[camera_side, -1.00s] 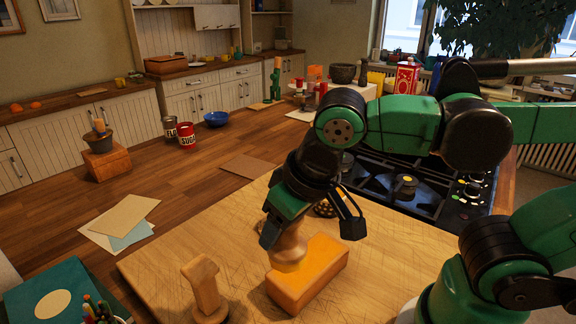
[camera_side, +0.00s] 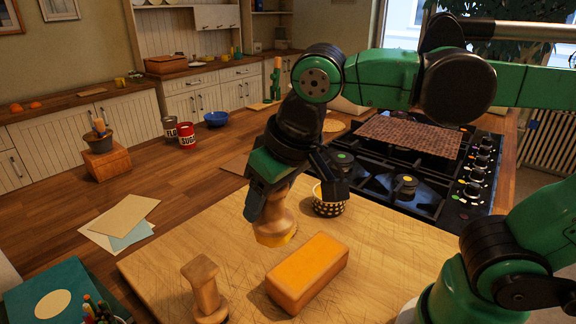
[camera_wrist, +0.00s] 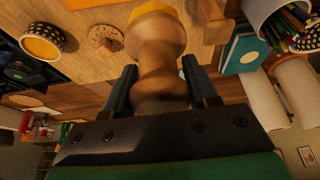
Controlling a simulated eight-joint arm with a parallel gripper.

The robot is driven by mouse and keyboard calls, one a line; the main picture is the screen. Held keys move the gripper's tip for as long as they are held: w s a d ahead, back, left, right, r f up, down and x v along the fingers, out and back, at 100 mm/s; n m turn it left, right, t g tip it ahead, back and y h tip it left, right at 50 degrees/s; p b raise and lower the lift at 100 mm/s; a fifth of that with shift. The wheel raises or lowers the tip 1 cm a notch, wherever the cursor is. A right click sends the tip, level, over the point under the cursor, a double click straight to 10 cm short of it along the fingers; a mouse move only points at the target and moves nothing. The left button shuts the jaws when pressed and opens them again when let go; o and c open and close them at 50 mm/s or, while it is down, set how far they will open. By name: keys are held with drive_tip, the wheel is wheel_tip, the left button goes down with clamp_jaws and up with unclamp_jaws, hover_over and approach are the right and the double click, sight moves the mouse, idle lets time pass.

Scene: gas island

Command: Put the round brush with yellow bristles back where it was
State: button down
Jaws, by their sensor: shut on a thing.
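My gripper (camera_side: 290,200) is shut on the wooden handle of the round brush (camera_side: 277,220), which hangs upright with a yellow band of bristles at its bottom. It is over the wooden board (camera_side: 170,255), left of and behind the orange block (camera_side: 308,272). I cannot tell whether the bristles touch the board.
A wooden handled piece (camera_side: 205,288) stands on the board's front left. A black-and-white patterned bowl (camera_side: 328,206) stands behind the brush. The black hob (camera_side: 405,190) lies at the back right, with a brown woven mat (camera_side: 410,135) over it.

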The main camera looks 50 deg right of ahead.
drive_tip(key=w+r, duration=0.4)
drive_tip(key=w, duration=0.8)
drive_tip(key=f, duration=1.9)
drive_tip(key=shift+d, duration=0.35)
drive_tip(key=shift+c, duration=1.3)
unclamp_jaws()
drive_tip(key=shift+f, duration=0.1)
